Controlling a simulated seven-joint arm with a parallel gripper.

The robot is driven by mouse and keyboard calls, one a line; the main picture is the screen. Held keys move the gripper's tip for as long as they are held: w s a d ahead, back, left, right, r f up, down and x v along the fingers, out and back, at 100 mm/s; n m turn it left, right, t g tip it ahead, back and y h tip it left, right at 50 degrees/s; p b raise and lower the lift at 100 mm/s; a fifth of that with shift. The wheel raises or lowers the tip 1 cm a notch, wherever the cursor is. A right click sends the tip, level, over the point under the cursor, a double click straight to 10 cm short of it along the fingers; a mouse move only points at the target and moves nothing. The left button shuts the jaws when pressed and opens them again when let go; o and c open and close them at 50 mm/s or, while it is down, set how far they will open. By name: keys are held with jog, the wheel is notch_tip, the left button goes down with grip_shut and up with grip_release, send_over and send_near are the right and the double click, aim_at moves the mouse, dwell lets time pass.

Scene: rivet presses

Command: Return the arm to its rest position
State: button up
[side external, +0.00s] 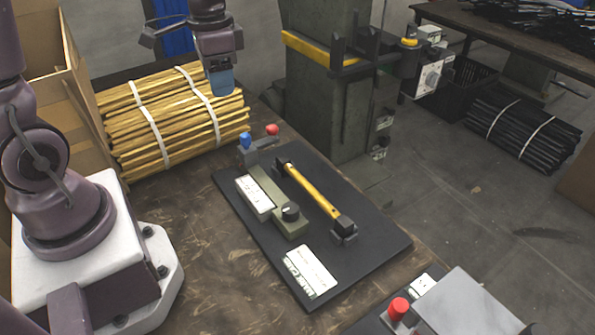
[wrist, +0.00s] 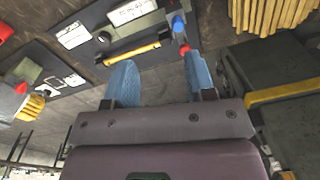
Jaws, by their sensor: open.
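My gripper (side external: 221,82) hangs in the air at the upper middle of the side view, in front of the bundle of yellow sticks and left of the green press column. In the wrist view my gripper (wrist: 160,82) shows two blue fingertips spread wide apart with nothing held between them. The purple arm rises from a white base at the left of the side view.
A black board (side external: 352,255) on the brown table holds a yellow bar (side external: 312,192), a green fixture (side external: 270,200), a blue knob and a red knob. Bundled yellow sticks (side external: 165,130) lie behind it. A green press column (side external: 325,95) stands close right of my gripper.

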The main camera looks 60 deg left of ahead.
jog(key=s+d+r+n+t, duration=0.2)
jog(key=s+d+r+t, duration=0.3)
jog(key=s+d+r, duration=0.4)
jog(key=shift+s+d+r, duration=0.35)
jog(key=shift+d, duration=0.05)
